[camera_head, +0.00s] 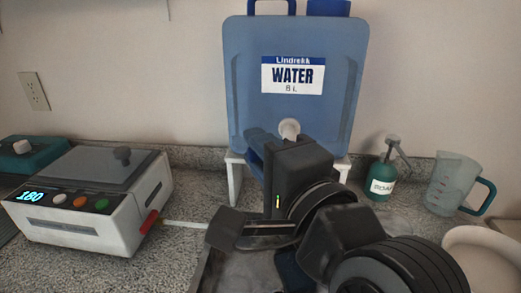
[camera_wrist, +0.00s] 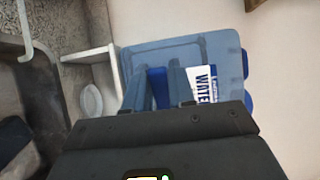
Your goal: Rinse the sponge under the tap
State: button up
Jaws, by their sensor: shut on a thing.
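The blue water container (camera_head: 300,100) stands on a white stand at the back wall, with a white round knob (camera_head: 289,128) low on its front. My gripper (camera_head: 257,150) is at the container's lower front, beside this knob. In the wrist view my gripper (camera_wrist: 158,88) is shut on a bright blue thing (camera_wrist: 157,80) between its fingers. I cannot tell whether this is the sponge or a part of the tap. A dark blue thing (camera_head: 293,270) shows low in the sink, partly behind my arm. The spout and any water are hidden.
The sink rim (camera_head: 203,272) is below my arm. A white appliance (camera_head: 85,200) with a red handle stands at left. A green soap bottle (camera_head: 381,180), a measuring jug (camera_head: 452,185) and a pale round dish (camera_head: 480,250) stand at right. The white stand also shows in the wrist view (camera_wrist: 107,55).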

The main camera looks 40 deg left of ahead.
grip_shut()
jog(key=shift+t+p, duration=0.3)
jog(key=shift+p, duration=0.15)
jog(key=p, duration=0.1)
jog(key=m+t+h+p, duration=0.1)
jog(key=p, duration=0.1)
jog(key=shift+a+r, duration=0.2)
jog(key=shift+a, duration=0.05)
jog(key=shift+w+a+f+m+t+h+p, duration=0.1)
jog(key=shift+w+a+f+m+t+h, duration=0.1)
jog(key=shift+m+t+h, duration=0.55)
jog(key=shift+w+a+f+m+t+h+p, duration=0.1)
jog(key=shift+w+a+m+t+h, duration=0.1)
jog(key=shift+m+t+h, duration=0.55)
jog(key=shift+w+a+f+m+t+h+p, duration=0.1)
jog(key=shift+w+a+f+m+t+h, duration=0.1)
jog(key=shift+m+t+h, duration=0.55)
jog(key=shift+w+r+m+t+h+b, duration=0.15)
jog(key=shift+m+t+h+b, duration=0.3)
jog(key=shift+b, duration=0.45)
jog(key=shift+w+r+t+h+b, duration=0.1)
jog(key=shift+w+t+h+b, duration=0.05)
jog(key=shift+t+h+b, duration=0.15)
